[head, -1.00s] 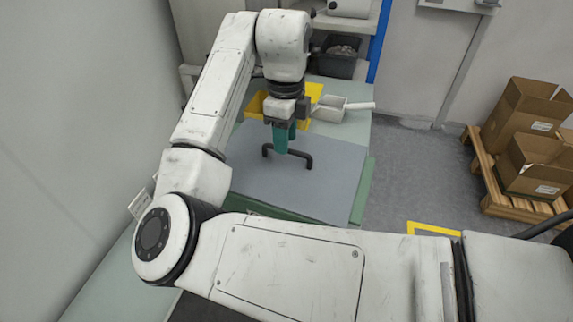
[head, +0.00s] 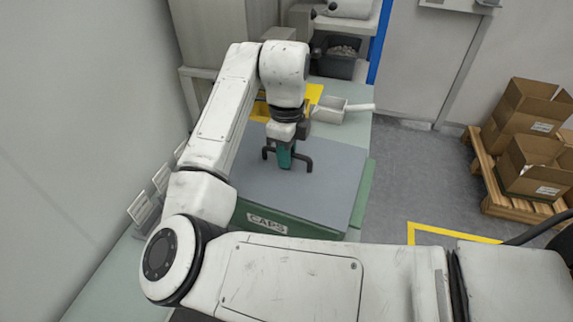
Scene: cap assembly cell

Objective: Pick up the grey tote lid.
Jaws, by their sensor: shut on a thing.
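The grey tote lid (head: 325,190) is a flat panel with a black bar handle (head: 303,158) at its middle. It lies over the green tote (head: 290,223), which has a "CAPS" label on its front. My gripper (head: 285,160), with green fingers, points down at the handle and is shut on it. The fingers hide the middle of the handle. I cannot tell whether the lid is clear of the tote rim.
A white scoop (head: 343,108) lies on the bench behind the lid, beside a yellow bin (head: 313,93) partly hidden by my arm. A dark bin (head: 338,60) stands farther back. Cardboard boxes (head: 533,160) sit on a pallet at right. Open floor lies between.

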